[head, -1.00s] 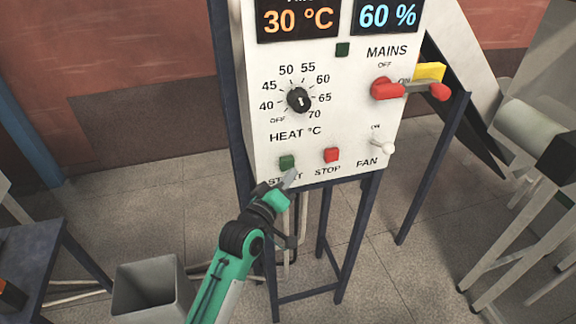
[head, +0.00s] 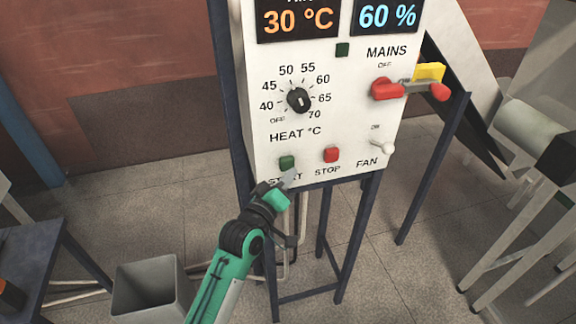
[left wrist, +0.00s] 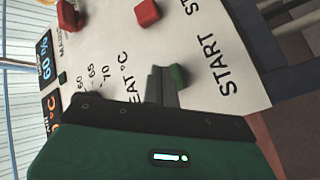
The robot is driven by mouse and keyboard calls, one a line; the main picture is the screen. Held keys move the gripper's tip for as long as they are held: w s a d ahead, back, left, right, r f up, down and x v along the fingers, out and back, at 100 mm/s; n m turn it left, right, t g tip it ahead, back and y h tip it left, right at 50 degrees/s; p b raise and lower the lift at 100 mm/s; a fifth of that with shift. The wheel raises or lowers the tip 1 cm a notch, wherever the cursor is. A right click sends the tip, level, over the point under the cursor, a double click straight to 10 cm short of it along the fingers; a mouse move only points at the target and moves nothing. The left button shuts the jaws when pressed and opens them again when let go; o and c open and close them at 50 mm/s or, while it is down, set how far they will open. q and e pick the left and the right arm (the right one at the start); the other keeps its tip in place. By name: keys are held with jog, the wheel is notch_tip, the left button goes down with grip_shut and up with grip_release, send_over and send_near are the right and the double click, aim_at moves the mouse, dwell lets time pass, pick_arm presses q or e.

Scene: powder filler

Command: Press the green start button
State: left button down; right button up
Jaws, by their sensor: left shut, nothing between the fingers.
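The green start button (head: 287,162) is at the lower left of the white control panel (head: 350,120), above the START label. In the left wrist view the green button (left wrist: 178,77) shows just beside the fingertips of my left gripper (left wrist: 160,72). In the head view my left gripper (head: 290,178) is shut and empty, its tips just below and right of the button, overlapping the label. I cannot tell whether the tips touch the button or the panel. My right gripper is not in view.
The red stop button (head: 331,155) is right of the start button, with the fan switch (head: 383,147) beyond it. The heat dial (head: 299,100) and red mains lever (head: 408,89) are above. A grey bin (head: 146,287) stands on the floor at lower left.

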pick_arm(q)
jog(key=shift+w+a, duration=0.1)
jog(key=shift+w, duration=0.25)
jog(key=shift+w+a, duration=0.2)
jog(key=shift+w, duration=0.3)
dwell(0.6)
jog(key=shift+s+d, duration=0.1)
jog(key=shift+s, duration=0.05)
dwell(0.3)
jog(key=shift+s+d+p, duration=0.2)
jog(key=shift+s+p, duration=0.35)
jog(key=shift+s, duration=0.25)
jog(key=shift+s+d+p, duration=0.25)
jog(key=shift+s+p, duration=0.15)
jog(key=shift+s, duration=0.4)
jog(key=shift+s+d+p, duration=0.3)
jog(key=shift+s+p, duration=0.05)
jog(key=shift+s, duration=0.4)
jog(key=shift+s+d+p, duration=0.25)
jog(key=shift+s+p, duration=0.15)
jog(key=shift+s, duration=0.4)
